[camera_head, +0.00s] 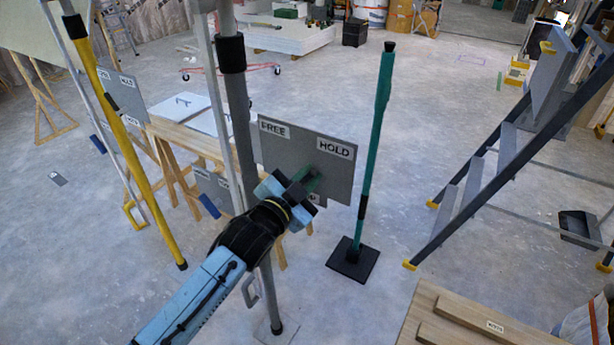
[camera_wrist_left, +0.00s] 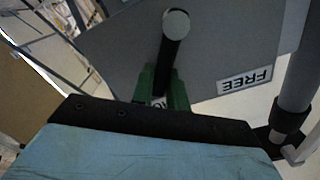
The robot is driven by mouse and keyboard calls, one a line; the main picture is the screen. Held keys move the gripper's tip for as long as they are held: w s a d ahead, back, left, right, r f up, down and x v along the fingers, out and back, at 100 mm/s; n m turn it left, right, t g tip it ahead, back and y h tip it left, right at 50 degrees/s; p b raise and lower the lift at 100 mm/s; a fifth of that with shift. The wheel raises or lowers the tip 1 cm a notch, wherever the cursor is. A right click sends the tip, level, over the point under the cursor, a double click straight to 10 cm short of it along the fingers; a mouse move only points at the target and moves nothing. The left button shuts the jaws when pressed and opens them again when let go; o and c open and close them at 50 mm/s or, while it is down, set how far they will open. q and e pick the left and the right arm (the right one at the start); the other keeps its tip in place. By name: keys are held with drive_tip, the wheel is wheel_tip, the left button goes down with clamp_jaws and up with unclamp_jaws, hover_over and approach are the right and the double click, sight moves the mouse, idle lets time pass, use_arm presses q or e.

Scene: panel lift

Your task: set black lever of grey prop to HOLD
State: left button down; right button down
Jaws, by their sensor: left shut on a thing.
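The grey prop (camera_head: 240,130) is an upright pole carrying a grey plate (camera_head: 285,148) with a FREE label (camera_head: 274,129) at left and a HOLD label (camera_head: 335,149) at right. My left gripper (camera_head: 311,181) is at the plate, below the HOLD label, and covers the lever in the head view. In the left wrist view, the black lever (camera_wrist_left: 171,50) with a pale round end stands between the green fingertips of the left gripper (camera_wrist_left: 163,90), which is shut on it. The FREE label appears upside down beside it (camera_wrist_left: 245,80). My right gripper is out of view.
A green prop (camera_head: 376,140) on a black base stands close right of the plate. A yellow prop (camera_head: 120,140) and a wooden trestle (camera_head: 175,137) are at left. A stepladder (camera_head: 490,160) stands at right, and a wooden table (camera_head: 430,312) is at lower right.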

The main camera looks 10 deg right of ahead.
use_arm(q)
drive_tip(key=shift+f, duration=0.1)
drive_tip(key=c, duration=1.4)
unclamp_jaws()
drive_tip(key=shift+s+a, duration=0.1)
drive_tip(key=b+v, duration=0.1)
drive_tip(key=v, duration=1.2)
drive_tip(key=shift+s, duration=0.1)
